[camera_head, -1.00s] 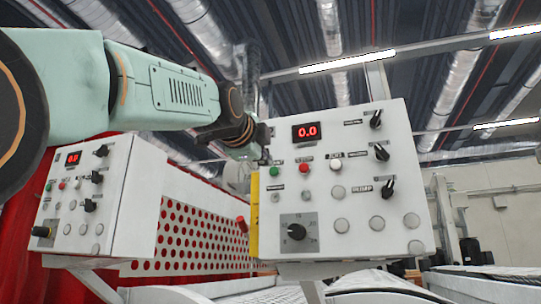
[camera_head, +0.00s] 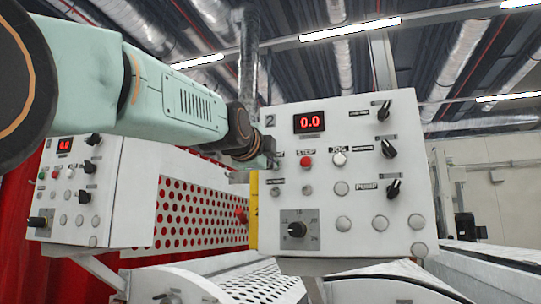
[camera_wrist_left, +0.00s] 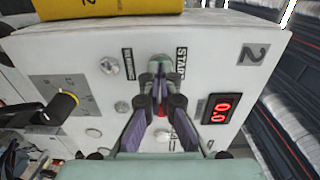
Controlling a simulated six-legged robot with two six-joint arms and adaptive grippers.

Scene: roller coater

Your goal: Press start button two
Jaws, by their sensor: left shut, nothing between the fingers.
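Control panel two (camera_head: 350,190) is a white box marked "2", with a red 0.0 display (camera_head: 309,122), a red STOP button (camera_head: 306,161) and a white JOG button (camera_head: 339,159). My left gripper (camera_head: 272,160) is at the panel's upper left, over the spot of the green start button, which it hides. In the left wrist view the shut, empty fingertips (camera_wrist_left: 160,68) are beside the START label (camera_wrist_left: 181,62). I cannot tell whether they touch the button. The red STOP button also shows between the fingers (camera_wrist_left: 162,96). My right gripper is not in view.
Several black knobs (camera_head: 388,149) and grey buttons fill the rest of the panel. A second control box (camera_head: 75,190) stands at the left, beside a perforated guard (camera_head: 200,215). A yellow strip (camera_head: 254,212) runs along the panel's left edge.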

